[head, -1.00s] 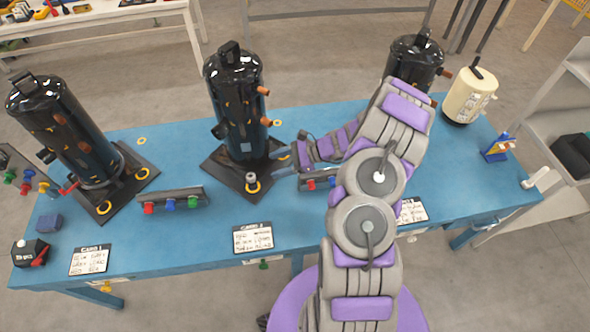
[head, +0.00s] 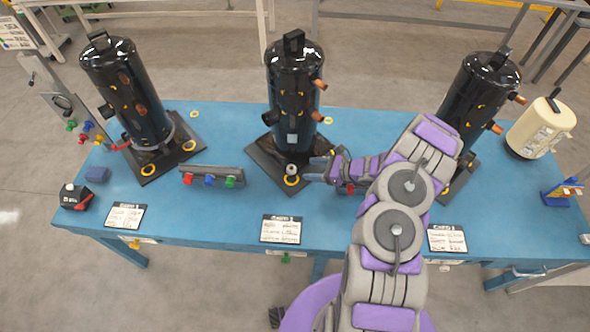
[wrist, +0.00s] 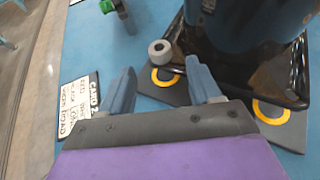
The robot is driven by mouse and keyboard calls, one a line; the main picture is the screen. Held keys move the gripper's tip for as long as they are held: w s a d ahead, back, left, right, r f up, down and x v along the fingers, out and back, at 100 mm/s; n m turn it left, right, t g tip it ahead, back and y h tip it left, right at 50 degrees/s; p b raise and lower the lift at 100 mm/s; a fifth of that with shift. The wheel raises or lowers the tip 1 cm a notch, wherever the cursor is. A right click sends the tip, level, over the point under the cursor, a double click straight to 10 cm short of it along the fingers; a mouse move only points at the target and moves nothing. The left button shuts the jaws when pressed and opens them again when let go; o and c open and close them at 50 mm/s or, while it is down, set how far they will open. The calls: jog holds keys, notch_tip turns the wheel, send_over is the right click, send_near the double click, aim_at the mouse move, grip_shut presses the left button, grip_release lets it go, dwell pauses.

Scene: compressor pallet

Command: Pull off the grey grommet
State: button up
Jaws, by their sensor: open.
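The grey grommet (wrist: 160,50) sits at the front corner of the middle compressor's black base plate, beside a yellow ring; it also shows in the head view (head: 291,170). My gripper (wrist: 155,82) is open and empty, its two blue-grey fingers pointing toward the grommet. The grommet lies just beyond the fingertips, between their lines and nearer the right finger. In the head view my gripper (head: 312,170) is just right of the grommet, low over the table. The middle black compressor (head: 294,90) stands upright behind them. Whether a finger touches the grommet cannot be told.
The blue table (head: 215,225) also carries a left compressor (head: 128,90), a right compressor (head: 480,95) and a cream tank (head: 540,128). A rack with coloured plugs (head: 212,176) stands left of the grommet. A card (head: 281,229) lies at the front edge.

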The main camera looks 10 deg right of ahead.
aim_at(294, 168)
jog(key=b+x, duration=0.1)
jog(key=x, duration=0.7)
jog(key=shift+s+a, duration=0.15)
jog(key=shift+a, duration=0.05)
jog(key=shift+d, duration=0.55)
jog(key=shift+c, duration=1.1)
jog(key=shift+a, duration=0.4)
jog(key=c, duration=0.5)
jog(key=shift+c, duration=1.2)
jog(key=o, duration=0.4)
jog(key=shift+d, duration=0.1)
grip_shut()
